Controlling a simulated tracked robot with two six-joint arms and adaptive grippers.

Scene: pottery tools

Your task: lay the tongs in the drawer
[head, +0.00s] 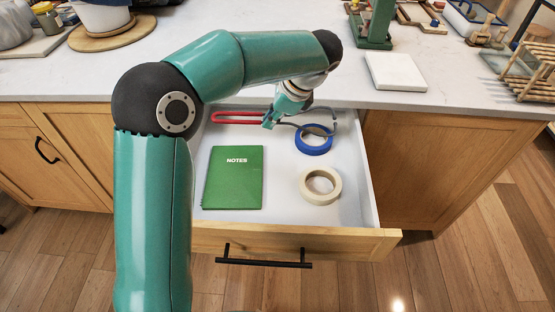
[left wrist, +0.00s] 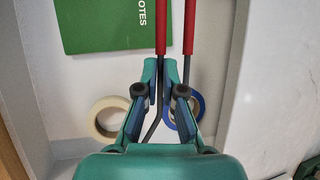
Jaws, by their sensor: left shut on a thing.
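The tongs (head: 237,113) have red handles and grey metal arms. They lie roughly level across the back of the open drawer (head: 285,222), handles to the left. My left gripper (head: 269,123) is shut on them near the handles' inner end. In the left wrist view, one grey arm runs between the fingertips (left wrist: 162,66) and the other passes beside them; the red handles (left wrist: 160,25) point away from me. Whether the tongs touch the drawer floor I cannot tell. My right gripper is not in view.
In the drawer are a green notebook (head: 233,178), a cream tape roll (head: 307,189) and a blue tape roll (head: 312,148), partly under the tongs' grey end. The counter edge lies just behind. A white block (head: 395,72) and tools stand on the counter.

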